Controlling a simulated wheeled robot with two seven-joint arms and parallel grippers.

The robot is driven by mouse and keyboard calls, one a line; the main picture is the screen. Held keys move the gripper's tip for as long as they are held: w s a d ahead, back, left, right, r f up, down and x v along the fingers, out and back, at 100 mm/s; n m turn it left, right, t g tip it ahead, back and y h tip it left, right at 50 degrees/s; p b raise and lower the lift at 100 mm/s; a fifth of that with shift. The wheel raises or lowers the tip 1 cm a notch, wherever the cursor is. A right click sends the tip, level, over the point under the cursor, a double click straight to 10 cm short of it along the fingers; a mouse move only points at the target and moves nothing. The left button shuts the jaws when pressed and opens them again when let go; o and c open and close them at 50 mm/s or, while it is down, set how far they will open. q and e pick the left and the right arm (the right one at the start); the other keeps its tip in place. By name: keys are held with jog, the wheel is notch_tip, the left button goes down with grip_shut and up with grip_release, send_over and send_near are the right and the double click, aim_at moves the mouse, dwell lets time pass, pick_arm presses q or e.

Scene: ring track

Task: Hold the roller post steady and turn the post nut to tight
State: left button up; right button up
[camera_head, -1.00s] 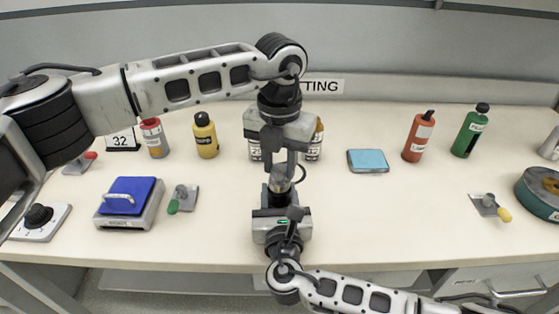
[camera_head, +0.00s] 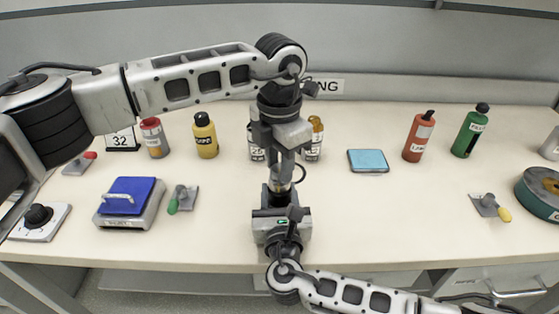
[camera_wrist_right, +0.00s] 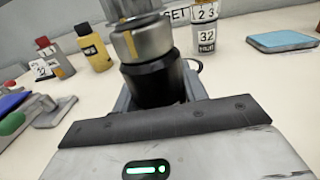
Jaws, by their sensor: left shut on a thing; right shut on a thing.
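The roller post is a short black cylinder, upright in the right wrist view (camera_wrist_right: 155,84). My right gripper (camera_head: 279,198) is shut around it from the front. The post nut is a silver collar with an orange mark (camera_wrist_right: 145,42), directly above the post. It also shows small in the head view (camera_head: 281,186). My left gripper (camera_head: 284,173) points straight down from above and is shut on the nut. The grippers hide much of the post and nut in the head view.
A blue-topped block with a handle (camera_head: 130,196) and a green-handled clamp (camera_head: 183,198) stand left. Bottles, such as a yellow one (camera_head: 205,137), line the back. A light-blue pad (camera_head: 368,160) lies right of my grippers. The table's right middle is clear.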

aim_at(279, 168)
dwell(0.3)
pick_arm(q)
jog(key=o, duration=1)
jog(key=shift+r, duration=0.1)
notch_tip(279, 168, up, 12)
jog(key=shift+f, duration=0.1)
pick_arm(e)
jog(key=o, duration=1.2)
